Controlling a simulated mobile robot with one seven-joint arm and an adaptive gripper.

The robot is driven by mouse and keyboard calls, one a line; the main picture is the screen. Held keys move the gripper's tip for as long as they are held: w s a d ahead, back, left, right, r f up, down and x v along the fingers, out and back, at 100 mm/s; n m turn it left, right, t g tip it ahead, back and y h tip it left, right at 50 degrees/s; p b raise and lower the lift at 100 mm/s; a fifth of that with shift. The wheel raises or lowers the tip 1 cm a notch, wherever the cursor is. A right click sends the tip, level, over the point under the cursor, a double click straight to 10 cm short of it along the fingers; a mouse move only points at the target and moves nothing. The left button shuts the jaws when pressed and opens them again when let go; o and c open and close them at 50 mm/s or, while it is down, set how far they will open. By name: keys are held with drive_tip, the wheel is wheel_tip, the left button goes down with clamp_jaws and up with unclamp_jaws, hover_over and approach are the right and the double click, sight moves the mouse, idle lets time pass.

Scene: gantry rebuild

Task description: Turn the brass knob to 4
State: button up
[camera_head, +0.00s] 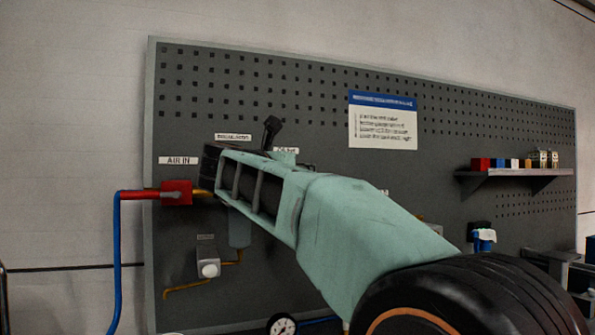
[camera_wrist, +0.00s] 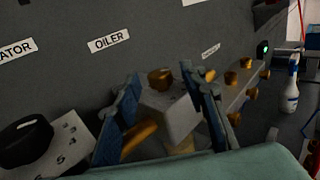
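In the wrist view, a brass knob (camera_wrist: 160,78) sits on top of a grey block (camera_wrist: 170,112) below the OILER label (camera_wrist: 109,43). My gripper (camera_wrist: 161,88) is open, with one blue finger on each side of this block. The right finger is close to the block; I cannot tell whether it touches. A black knob (camera_wrist: 25,139) on a numbered plate (camera_wrist: 66,146) is at the lower left. More brass knobs (camera_wrist: 231,77) stand along the panel to the right. I cannot tell which brass knob the task means. In the head view my arm hides these parts.
The pegboard (camera_head: 350,160) carries a red valve (camera_head: 176,192) with a blue hose (camera_head: 117,260), a white-capped fitting (camera_head: 209,269) and a gauge (camera_head: 282,325). A shelf (camera_head: 515,172) with small blocks is at the right. A spray bottle (camera_wrist: 291,88) stands at right.

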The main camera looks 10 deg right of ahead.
drive_tip(key=v, duration=1.1)
drive_tip(key=shift+s, duration=0.25)
